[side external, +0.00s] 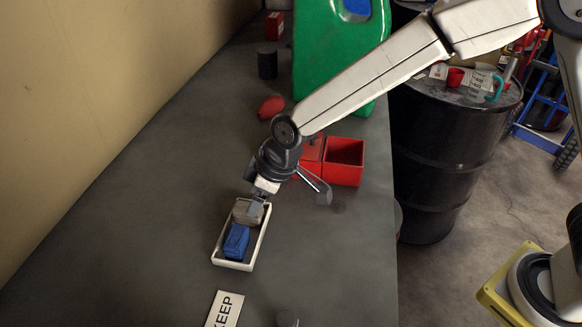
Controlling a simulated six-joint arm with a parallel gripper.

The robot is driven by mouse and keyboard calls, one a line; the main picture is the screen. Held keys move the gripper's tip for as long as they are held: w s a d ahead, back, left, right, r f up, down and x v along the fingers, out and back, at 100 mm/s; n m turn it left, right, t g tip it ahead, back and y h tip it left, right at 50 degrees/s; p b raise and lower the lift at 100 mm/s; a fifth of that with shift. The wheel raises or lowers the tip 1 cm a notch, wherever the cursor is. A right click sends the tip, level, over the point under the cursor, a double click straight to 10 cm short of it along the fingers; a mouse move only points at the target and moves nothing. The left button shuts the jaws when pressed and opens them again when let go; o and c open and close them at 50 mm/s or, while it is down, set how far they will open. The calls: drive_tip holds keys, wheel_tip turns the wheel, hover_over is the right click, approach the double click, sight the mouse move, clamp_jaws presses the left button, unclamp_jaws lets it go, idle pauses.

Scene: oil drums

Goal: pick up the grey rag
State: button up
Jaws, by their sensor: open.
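The grey rag (241,211) lies in the far end of a white tray (218,259) on the dark bench. It looks folded and grey-brown, and my gripper's finger partly covers it. A blue folded cloth (236,241) lies in the near end of the same tray. My gripper (257,208) reaches down over the far end of the tray, right at the rag. It is open. I cannot tell from this view whether its fingers touch the rag or stand around it.
Red open boxes (343,161) stand right of my gripper. A red object (271,107), a dark can (267,63) and a big green container (325,50) are farther back. A KEEP sign (224,310) lies in front. Left of the tray the bench is clear.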

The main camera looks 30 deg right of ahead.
drive_tip(key=shift+x, duration=2.55)
drive_tip(key=shift+s, duration=0.1)
clamp_jaws()
drive_tip(key=shift+r, duration=0.15)
drive_tip(key=shift+r, duration=0.45)
drive_tip(key=s+d+r, duration=0.6)
drive_tip(key=s+r, duration=0.6)
drive_tip(key=shift+s+d, duration=0.2)
